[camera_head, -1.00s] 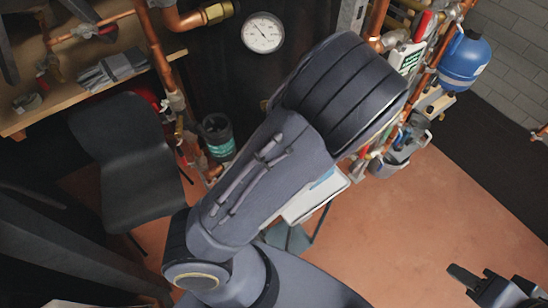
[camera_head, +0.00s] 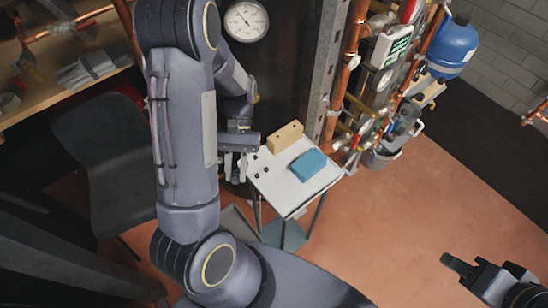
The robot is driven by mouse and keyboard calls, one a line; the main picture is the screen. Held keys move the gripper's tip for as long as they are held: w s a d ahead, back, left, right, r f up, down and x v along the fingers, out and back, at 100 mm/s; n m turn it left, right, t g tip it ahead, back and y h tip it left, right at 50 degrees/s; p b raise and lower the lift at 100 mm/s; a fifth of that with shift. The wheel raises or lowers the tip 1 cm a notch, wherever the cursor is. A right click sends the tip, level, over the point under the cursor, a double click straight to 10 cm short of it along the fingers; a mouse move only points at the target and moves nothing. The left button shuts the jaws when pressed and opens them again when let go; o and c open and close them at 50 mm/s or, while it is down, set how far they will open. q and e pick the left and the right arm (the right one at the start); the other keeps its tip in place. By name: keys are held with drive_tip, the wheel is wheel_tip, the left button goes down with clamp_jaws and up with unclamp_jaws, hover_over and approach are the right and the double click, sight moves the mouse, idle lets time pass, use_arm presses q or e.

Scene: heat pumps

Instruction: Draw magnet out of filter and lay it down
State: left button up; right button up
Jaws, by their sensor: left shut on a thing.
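My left gripper (camera_head: 237,160) is beside the left edge of a small white-topped stand (camera_head: 287,190). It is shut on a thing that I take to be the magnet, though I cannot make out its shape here. My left forearm covers the area to the left of the gripper, and I cannot see the filter now. My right gripper (camera_head: 480,266) is at the lower right, away from everything, with its fingers apart and empty.
On the stand are a tan block (camera_head: 286,136), a folded blue cloth (camera_head: 309,165) and several small dark round pieces. Copper pipes and a blue vessel (camera_head: 453,47) are at the right. A dark chair (camera_head: 95,150) is at the left. Open floor lies right of the stand.

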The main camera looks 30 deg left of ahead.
use_arm(q)
drive_tip(key=w+d+r+n+t+h, duration=0.1)
drive_tip(key=w+d+n+t+h, duration=0.1)
drive_tip(key=w+d+n+t, duration=0.45)
wheel_tip(320, 180, down, 6)
drive_tip(key=n+b, duration=0.2)
drive_tip(key=b, duration=0.5)
drive_tip(key=shift+w+d+f+g+b, duration=0.15)
drive_tip(key=shift+w+d+g+b, duration=0.2)
drive_tip(key=shift+w+g, duration=0.1)
drive_tip(key=o, duration=1)
wheel_tip(320, 180, up, 11)
drive_tip(key=p, duration=1)
drive_tip(key=shift+p, duration=0.35)
